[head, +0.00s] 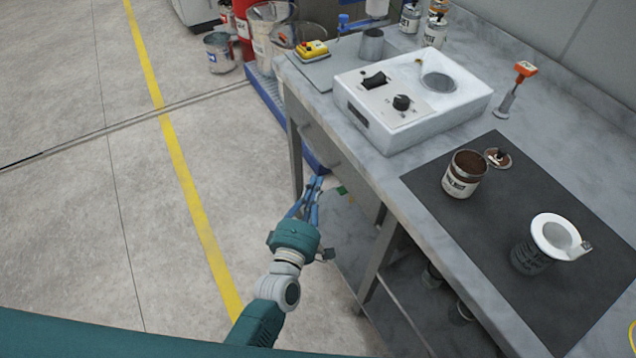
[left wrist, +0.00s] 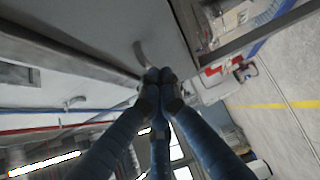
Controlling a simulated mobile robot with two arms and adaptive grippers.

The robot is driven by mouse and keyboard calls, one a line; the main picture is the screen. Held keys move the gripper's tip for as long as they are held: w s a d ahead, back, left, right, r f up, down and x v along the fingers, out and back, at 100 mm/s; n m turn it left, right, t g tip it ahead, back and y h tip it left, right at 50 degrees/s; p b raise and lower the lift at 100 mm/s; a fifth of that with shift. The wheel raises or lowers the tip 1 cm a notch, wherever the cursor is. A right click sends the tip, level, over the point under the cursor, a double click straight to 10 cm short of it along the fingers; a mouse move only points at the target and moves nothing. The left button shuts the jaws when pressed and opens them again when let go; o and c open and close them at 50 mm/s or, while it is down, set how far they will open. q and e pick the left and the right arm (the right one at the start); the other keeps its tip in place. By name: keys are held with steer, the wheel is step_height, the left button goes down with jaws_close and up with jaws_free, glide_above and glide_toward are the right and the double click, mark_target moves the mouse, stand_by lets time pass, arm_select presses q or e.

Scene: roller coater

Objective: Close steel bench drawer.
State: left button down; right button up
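The steel bench (head: 600,108) has a grey drawer front (head: 352,178) under its left part, with a curved handle (head: 333,158). How far the drawer stands out is hard to tell from here. My left gripper (head: 316,183) is in front of the bench, below and close to the handle. In the left wrist view its blue fingers (left wrist: 160,76) meet at the tips, with nothing visible between them. There the drawer front (left wrist: 115,28) and handle (left wrist: 143,55) lie just beyond the tips. I cannot tell whether they touch. My right gripper is not in view.
On the bench stand a white machine (head: 405,120), an open can (head: 463,174) and a cup with a white rim (head: 545,245) on a dark mat (head: 510,205). A lower shelf (head: 395,310) holds jars. The floor to the left (head: 80,230) is clear.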

arm_select(q)
steer(key=s+a, duration=0.1)
steer(key=s, duration=0.7)
steer(key=s+a+f+m+g, duration=0.1)
steer(key=s+f+m+g, duration=0.25)
steer(key=f, duration=0.65)
steer(key=s+a+f+m+g, duration=0.1)
steer(key=s+f+m+g, duration=0.3)
steer(key=f, duration=0.7)
steer(key=s+a+f+m+g, duration=0.15)
steer(key=s+f, duration=0.35)
steer(key=f, duration=0.5)
steer(key=s+a+f+m+g+y, duration=0.1)
steer(key=s+a+f+m+g, duration=0.1)
steer(key=s+f, duration=0.4)
steer(key=s+a+f+m+g+y, duration=0.1)
steer(key=s+a+f+m+g, duration=0.2)
steer(key=s+a, duration=0.4)
steer(key=s+a+f+m+g+y, duration=0.1)
steer(key=s+a+f+m, duration=0.3)
steer(key=s+f, duration=0.4)
steer(key=s+g, duration=0.1)
steer(key=s, duration=0.4)
steer(key=shift+s+a+f+g+b, duration=0.3)
steer(key=shift+s+f+b, duration=0.05)
steer(key=shift+b, duration=0.05)
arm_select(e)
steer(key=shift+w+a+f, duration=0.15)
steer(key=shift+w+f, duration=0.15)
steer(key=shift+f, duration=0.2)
